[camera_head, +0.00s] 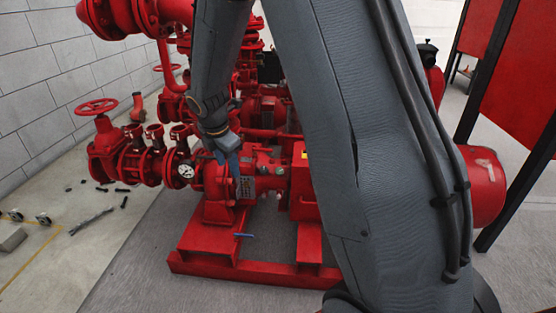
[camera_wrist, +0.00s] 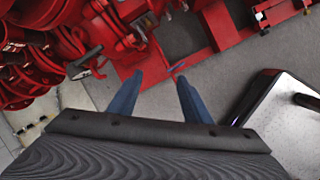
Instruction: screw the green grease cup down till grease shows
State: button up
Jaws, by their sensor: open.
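I cannot make out a green grease cup in either view; it may be hidden or too small to tell. The red pump (camera_head: 218,190) stands on a red base frame (camera_head: 205,240). My gripper (camera_wrist: 160,78) is open, with two blue fingers apart and nothing between them in the wrist view. In the head view my gripper (camera_head: 230,165) points down at the front of the pump, close to its casing. Whether it touches the pump cannot be told.
A white-faced gauge (camera_head: 186,170) and a red handwheel valve (camera_head: 97,107) are left of the pump. A small blue item (camera_head: 243,235) shows at the base frame. Several dark loose parts (camera_head: 102,188) lie on the left floor. The front floor (camera_head: 150,285) is clear.

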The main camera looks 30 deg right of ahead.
jog(key=w+d+f+n+p, duration=0.3)
jog(key=w+d+n, duration=0.1)
jog(key=d, duration=0.6)
jog(key=n+h+p, duration=0.1)
jog(key=n+p, duration=0.1)
jog(key=n, duration=0.3)
send_near(279, 169)
jog(key=f, duration=0.1)
jog(key=b+x, duration=0.1)
jog(key=x, duration=0.5)
jog(key=shift+d+f, duration=0.15)
jog(key=shift+f, duration=0.05)
jog(key=shift+b+x, duration=0.3)
jog(key=shift+x, duration=0.55)
jog(key=shift+w, duration=0.1)
jog(key=shift+r+t, duration=0.1)
jog(key=shift+t, duration=0.2)
jog(key=c, duration=1)
